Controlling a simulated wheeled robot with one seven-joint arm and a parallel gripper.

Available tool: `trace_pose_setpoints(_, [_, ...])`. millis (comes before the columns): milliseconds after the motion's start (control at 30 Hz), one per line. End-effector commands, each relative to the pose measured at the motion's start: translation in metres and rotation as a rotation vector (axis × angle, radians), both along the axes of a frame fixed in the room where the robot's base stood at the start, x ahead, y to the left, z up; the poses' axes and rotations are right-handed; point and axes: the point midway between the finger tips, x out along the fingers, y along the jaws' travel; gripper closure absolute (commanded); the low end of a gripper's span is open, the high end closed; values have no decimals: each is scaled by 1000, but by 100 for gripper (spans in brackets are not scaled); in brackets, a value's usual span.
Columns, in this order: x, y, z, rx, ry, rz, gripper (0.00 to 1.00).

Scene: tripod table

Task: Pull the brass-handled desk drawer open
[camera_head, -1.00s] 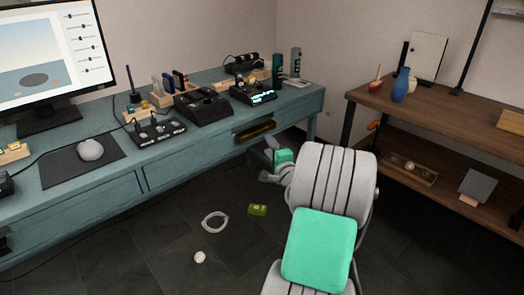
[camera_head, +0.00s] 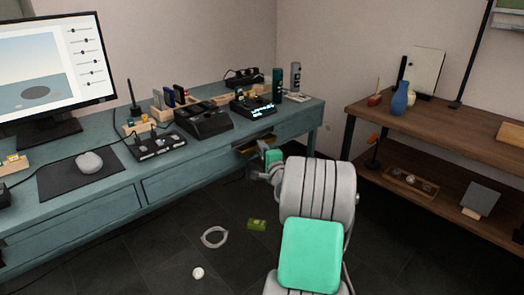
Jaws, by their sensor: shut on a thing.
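The teal desk (camera_head: 225,145) runs along the wall at the left and middle. The brass handle (camera_head: 264,139) is on the desk's front towards its right end, and my gripper covers part of it. My gripper (camera_head: 258,160) is at the handle, shut on it, reaching in from the lower right. The fingertips are small and partly hidden by my own wrist.
A wooden shelf table (camera_head: 440,130) with a blue vase (camera_head: 400,98) stands at the right. Dark floor between desk and shelf is mostly clear.

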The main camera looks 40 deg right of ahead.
Motion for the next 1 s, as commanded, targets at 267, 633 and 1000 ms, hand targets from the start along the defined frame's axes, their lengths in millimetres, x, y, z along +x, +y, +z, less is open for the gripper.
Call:
trace_pose_setpoints(267, [0, 0, -3, 3, 5, 0, 100])
trace_pose_setpoints(633, [-1, 1, -5, 5, 8, 0, 100])
trace_pose_setpoints(1000, [-1, 1, -6, 6, 10, 1, 100])
